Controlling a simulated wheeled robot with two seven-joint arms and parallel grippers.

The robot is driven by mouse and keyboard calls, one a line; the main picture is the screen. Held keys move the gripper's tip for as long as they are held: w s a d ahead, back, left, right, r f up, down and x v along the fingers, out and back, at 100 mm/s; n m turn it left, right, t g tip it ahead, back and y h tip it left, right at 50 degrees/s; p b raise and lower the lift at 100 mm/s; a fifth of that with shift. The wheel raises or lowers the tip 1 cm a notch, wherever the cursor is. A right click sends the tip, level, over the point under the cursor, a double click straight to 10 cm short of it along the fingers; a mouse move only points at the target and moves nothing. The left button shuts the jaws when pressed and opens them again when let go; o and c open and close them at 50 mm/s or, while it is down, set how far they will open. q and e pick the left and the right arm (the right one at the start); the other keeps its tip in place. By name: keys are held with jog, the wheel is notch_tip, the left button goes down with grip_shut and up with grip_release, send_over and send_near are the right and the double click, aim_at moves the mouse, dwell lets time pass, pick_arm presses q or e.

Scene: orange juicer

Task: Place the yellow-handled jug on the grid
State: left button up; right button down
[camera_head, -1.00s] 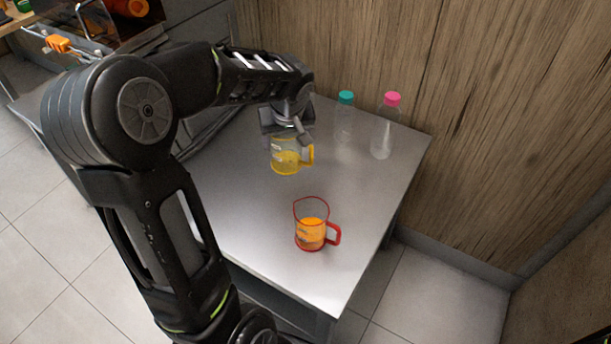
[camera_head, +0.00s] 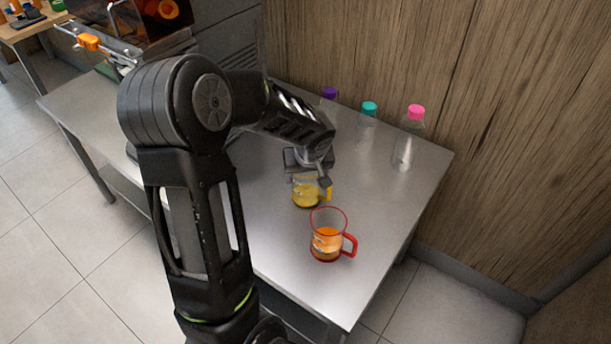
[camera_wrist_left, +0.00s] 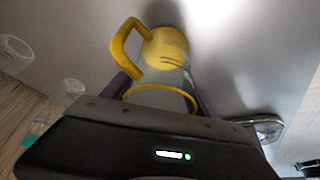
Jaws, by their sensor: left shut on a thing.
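The yellow-handled jug (camera_head: 306,193), clear with yellow contents, is in my left gripper (camera_head: 312,172) over the metal table, behind the red-handled jug. In the left wrist view the jug (camera_wrist_left: 165,65) sits between the purplish fingers, with its yellow handle to the left. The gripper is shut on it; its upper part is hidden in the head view. I cannot tell whether its base touches the table. The grid cannot be made out, and my arm covers part of the table. My right gripper is not in view.
A red-handled jug (camera_head: 327,240) with orange contents stands close in front of the held jug. Bottles with purple (camera_head: 329,93), teal (camera_head: 368,108) and pink (camera_head: 415,113) caps stand along the wooden wall. The metal table (camera_head: 395,215) is clear at right.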

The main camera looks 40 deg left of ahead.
pick_arm(q)
jog(key=shift+f, duration=0.2)
jog(key=shift+f, duration=0.15)
jog(key=o, duration=1.5)
jog(key=shift+c, duration=0.2)
jog(key=shift+r, duration=0.45)
jog(key=v, duration=1.1)
jog(key=shift+s+d+r+p, duration=0.15)
jog(key=shift+d+r+p, duration=0.05)
jog(key=shift+p, duration=0.15)
jog(key=shift+o, duration=0.2)
